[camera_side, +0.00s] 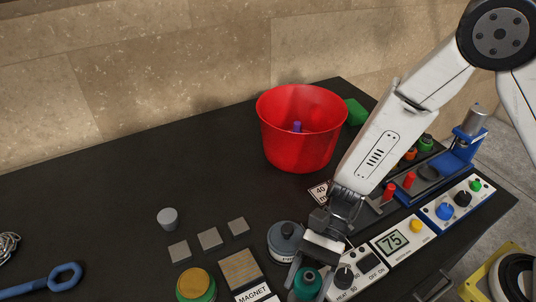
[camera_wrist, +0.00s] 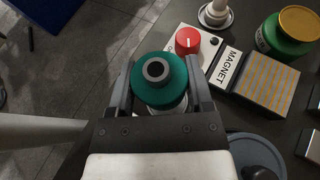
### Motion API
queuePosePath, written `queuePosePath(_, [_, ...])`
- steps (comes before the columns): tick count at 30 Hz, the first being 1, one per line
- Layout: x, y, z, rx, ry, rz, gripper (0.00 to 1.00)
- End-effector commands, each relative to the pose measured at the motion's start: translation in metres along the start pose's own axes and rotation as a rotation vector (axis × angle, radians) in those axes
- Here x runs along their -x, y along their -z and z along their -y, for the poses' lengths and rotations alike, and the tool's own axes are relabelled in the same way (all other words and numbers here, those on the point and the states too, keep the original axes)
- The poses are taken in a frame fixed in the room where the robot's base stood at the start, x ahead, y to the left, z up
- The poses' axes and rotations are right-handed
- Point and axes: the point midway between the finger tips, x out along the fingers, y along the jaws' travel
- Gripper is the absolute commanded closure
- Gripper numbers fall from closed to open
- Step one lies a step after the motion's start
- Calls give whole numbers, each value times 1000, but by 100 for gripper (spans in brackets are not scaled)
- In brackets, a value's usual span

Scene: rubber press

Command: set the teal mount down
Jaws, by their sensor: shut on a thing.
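In the side view the teal mount (camera_side: 307,284) is at the bottom edge, in my gripper (camera_side: 308,272) and partly covered by the fingers. Its underside is hidden, so I cannot tell whether it touches the surface below.
A grey lidded pot (camera_side: 285,243) stands close beside my gripper. The HEAT control box (camera_side: 352,272) is just right. The MAGNET block (camera_side: 240,268) and green gold-topped jar (camera_side: 196,286) are left. A red bin (camera_side: 300,145) stands behind. The black table (camera_side: 110,190) is clear at back left.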

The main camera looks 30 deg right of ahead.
Motion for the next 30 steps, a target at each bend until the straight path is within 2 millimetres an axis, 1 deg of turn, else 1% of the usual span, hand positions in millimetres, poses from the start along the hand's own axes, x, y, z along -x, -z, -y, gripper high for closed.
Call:
queuePosePath(5, [0, 1, 0, 0, 0, 0, 100])
queuePosePath(8, [-2, 5, 0, -2, 0, 0, 100])
queuePosePath(15, [-10, 24, 0, -3, -1, 0, 100])
queuePosePath(19, [-13, 31, 0, -2, -1, 0, 100])
queuePosePath(30, [-14, 34, 0, -1, 0, 0, 100])
